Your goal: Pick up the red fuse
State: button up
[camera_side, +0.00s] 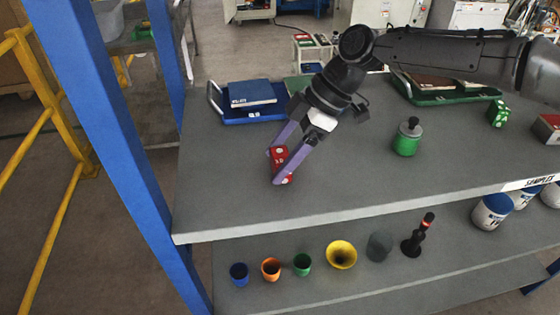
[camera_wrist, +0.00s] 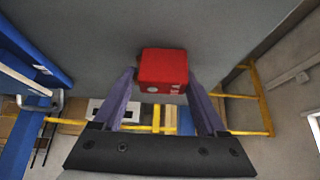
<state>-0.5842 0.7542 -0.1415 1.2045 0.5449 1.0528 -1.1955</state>
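A red block (camera_side: 280,160) with pale spots, which I take for the red fuse, is near the front left of the grey table. My gripper (camera_side: 276,167) reaches down to it with two purple fingers, one on each side. In the wrist view the red block (camera_wrist: 163,68) sits between the fingertips of my gripper (camera_wrist: 162,74), with a white spot on its near face. The fingers are about one block width apart. Whether they press on it, and whether it rests on the table, I cannot tell.
A blue tray with a blue book (camera_side: 252,93) lies behind my gripper. A green weight (camera_side: 407,138), a green dotted cube (camera_side: 498,113) and a green tray (camera_side: 452,98) are to the right. Several small cups, including a yellow one (camera_side: 341,254), stand on the lower shelf. The table's front middle is clear.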

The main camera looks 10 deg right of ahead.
jog(key=c, duration=0.6)
jog(key=shift+c, duration=0.2)
jog(key=shift+r, duration=0.1)
